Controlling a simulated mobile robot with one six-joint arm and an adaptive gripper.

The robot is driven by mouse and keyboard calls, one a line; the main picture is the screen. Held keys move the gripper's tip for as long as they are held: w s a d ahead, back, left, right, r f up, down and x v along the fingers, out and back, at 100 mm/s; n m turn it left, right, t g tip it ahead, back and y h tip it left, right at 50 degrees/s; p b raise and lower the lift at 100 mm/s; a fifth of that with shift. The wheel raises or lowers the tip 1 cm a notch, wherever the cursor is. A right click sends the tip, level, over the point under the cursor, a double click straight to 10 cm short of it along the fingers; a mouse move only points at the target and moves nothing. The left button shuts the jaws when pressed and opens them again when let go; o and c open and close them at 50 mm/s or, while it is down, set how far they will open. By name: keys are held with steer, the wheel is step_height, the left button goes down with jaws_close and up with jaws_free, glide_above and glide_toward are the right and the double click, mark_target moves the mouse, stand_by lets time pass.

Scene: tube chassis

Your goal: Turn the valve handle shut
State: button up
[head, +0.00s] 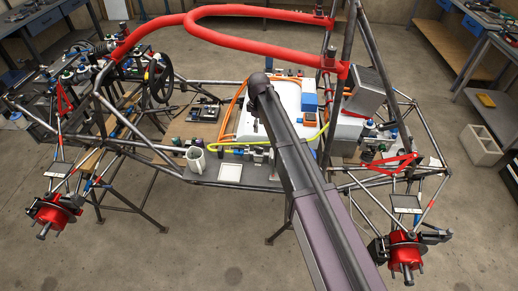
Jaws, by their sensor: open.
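I cannot pick out a valve handle with certainty in the head view. The tube chassis (128,152) stands across the middle. A white housing (284,122) with an orange hose (231,112) and a yellow-green hose (312,142) sits in its middle right. My arm reaches up from the bottom right over the chassis and covers part of this housing. The arm's dark elbow is above the housing. My gripper cannot be made out; it seems hidden behind my arm.
Red padded roll bars (250,12) arch over the chassis. A steering wheel (159,78), a mug (196,158) and a white square plate (230,171) are left of my arm. Red hubs (52,214) jut out at the front corners. Workbenches line the sides; front floor is clear.

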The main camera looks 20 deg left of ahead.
mark_target(259, 148)
steer(key=shift+f+b, duration=6.25)
steer(key=shift+f, duration=0.2)
jaws_close()
